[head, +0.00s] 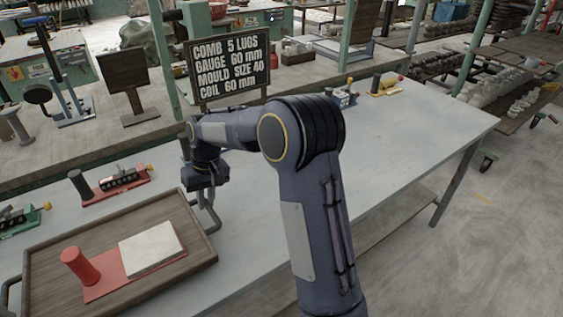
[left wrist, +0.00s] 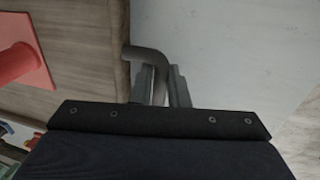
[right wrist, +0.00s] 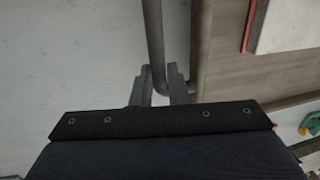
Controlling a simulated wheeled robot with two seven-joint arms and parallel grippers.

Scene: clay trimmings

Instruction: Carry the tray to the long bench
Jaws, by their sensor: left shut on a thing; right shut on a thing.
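The wooden tray (head: 85,235) is at the lower left of the head view, over the pale grey bench top. It carries a red board (head: 105,288) with a red upright cylinder (head: 80,267) and a cream slab (head: 151,247). My right gripper (head: 207,190) is shut on the tray's right-hand metal handle (head: 210,218); the grip also shows in the right wrist view (right wrist: 159,88). My left gripper (left wrist: 161,86) is shut on the other handle (left wrist: 150,57), seen in the left wrist view. I cannot tell whether the tray touches the bench.
The grey bench (head: 400,140) is clear right of my right arm. Red (head: 110,184) and green (head: 22,220) fixtures stand behind the tray, with small devices (head: 343,97) at the far end. A lettered sign (head: 229,68) stands on the bench behind. Floor (head: 500,220) is open at right.

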